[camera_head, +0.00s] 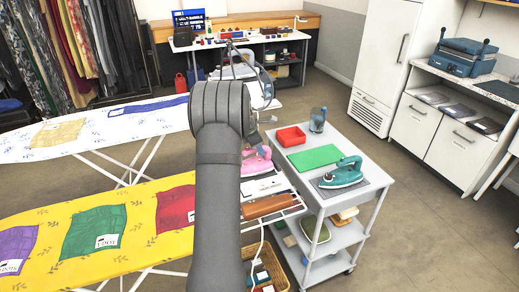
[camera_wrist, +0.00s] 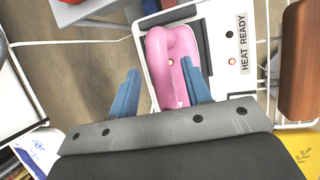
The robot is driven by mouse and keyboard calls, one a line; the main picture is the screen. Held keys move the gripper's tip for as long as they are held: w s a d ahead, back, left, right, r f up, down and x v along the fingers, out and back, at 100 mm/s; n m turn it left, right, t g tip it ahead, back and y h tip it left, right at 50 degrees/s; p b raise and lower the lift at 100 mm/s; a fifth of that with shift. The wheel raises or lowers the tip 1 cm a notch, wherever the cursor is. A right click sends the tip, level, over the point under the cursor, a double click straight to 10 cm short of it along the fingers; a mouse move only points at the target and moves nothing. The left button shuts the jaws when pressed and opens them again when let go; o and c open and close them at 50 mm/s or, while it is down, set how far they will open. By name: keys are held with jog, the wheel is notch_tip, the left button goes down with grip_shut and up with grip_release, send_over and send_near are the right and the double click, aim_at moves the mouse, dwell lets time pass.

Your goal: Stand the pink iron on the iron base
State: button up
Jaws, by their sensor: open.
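The pink iron (camera_head: 257,162) is at the far end of the yellow ironing board, partly hidden by my arm. In the wrist view its looped pink handle (camera_wrist: 160,58) shows from above. The white iron base (camera_wrist: 216,32), marked HEAT READY, lies under and beside the iron; its white top also shows in the head view (camera_head: 262,186). I cannot tell how the iron rests on it. My gripper (camera_wrist: 160,80) is open, with one blue finger left of the pink handle and the other overlapping its right side. Contact is unclear. The head view does not show the fingers.
A brown rest (camera_head: 268,205) lies on the wire rack by the base. A grey cart (camera_head: 375,175) to the right holds a teal iron (camera_head: 342,174), a green mat (camera_head: 315,157) and a red tray (camera_head: 291,136). Folded cloths lie on the yellow board (camera_head: 140,238).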

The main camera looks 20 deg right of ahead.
jog(key=v, duration=0.9)
jog(key=shift+a+r, duration=0.15)
jog(key=shift+r, duration=0.25)
jog(key=x, duration=1.1)
jog(key=shift+f, duration=0.4)
jog(key=shift+w+d+r, duration=0.1)
jog(key=shift+d+r, duration=0.05)
jog(key=shift+d, duration=0.05)
jog(key=shift+r, duration=1.6)
jog(key=shift+f, duration=0.1)
